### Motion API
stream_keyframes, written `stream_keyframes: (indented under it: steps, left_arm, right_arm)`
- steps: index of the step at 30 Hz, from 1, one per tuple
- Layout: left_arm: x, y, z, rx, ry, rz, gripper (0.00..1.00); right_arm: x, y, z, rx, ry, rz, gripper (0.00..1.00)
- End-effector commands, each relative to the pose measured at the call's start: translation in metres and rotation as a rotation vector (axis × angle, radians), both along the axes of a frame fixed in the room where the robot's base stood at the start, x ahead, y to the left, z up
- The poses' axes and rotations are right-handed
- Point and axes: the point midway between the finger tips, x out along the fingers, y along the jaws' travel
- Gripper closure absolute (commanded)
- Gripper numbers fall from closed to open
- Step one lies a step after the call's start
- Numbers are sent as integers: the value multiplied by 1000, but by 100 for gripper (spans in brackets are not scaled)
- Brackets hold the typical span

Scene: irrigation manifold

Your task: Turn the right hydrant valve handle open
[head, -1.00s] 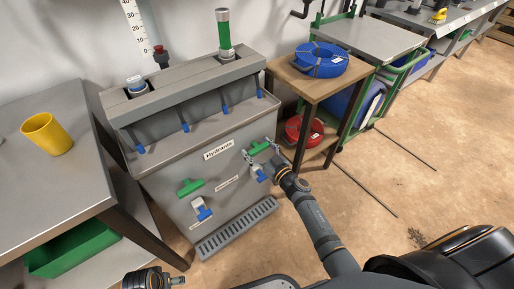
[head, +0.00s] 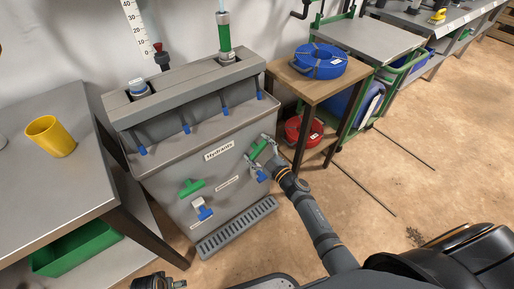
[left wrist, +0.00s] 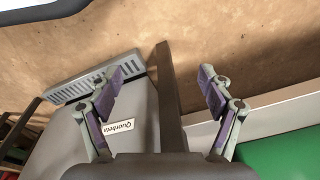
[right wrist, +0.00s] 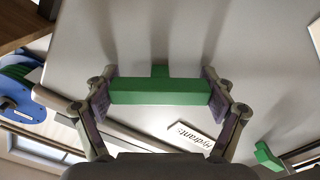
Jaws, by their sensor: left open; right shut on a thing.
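The right green valve handle (head: 258,150) is on the front of the grey cabinet (head: 165,205), right of the Hydrants label, and sits tilted, its right end up. My right gripper (head: 260,149) is shut on it; in the right wrist view the green T-shaped handle (right wrist: 158,92) is between both fingers. The left green handle (head: 192,187) lies lower on the panel.
Blue-tipped spouts (head: 204,213) stick out of the panel above a grey floor grate (head: 237,229). A table with a yellow cup (head: 50,136) stands left. A wooden stand (head: 318,87) with blue and red hose coils stands right. The floor at right is mostly open.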

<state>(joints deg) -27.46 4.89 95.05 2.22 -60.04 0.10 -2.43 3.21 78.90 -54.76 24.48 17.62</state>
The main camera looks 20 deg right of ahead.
Motion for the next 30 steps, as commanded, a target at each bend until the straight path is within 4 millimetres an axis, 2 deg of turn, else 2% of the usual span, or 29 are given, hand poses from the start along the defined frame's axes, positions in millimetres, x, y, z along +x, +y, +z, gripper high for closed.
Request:
stream_keyframes:
  steps: [13, 23, 30]
  left_arm:
    - [-1, -1, 2, -3, 11, 0, 20]
    - [8, -6, 20, -12, 4, -1, 20]
    - [4, -10, 30, -17, 16, -4, 20]
  right_arm:
    - [0, -1, -2, -400, -142, 0, 48]
    - [0, -1, -2, -673, -241, 0, 48]
    - [0, -1, -1, -815, -294, -1, 48]
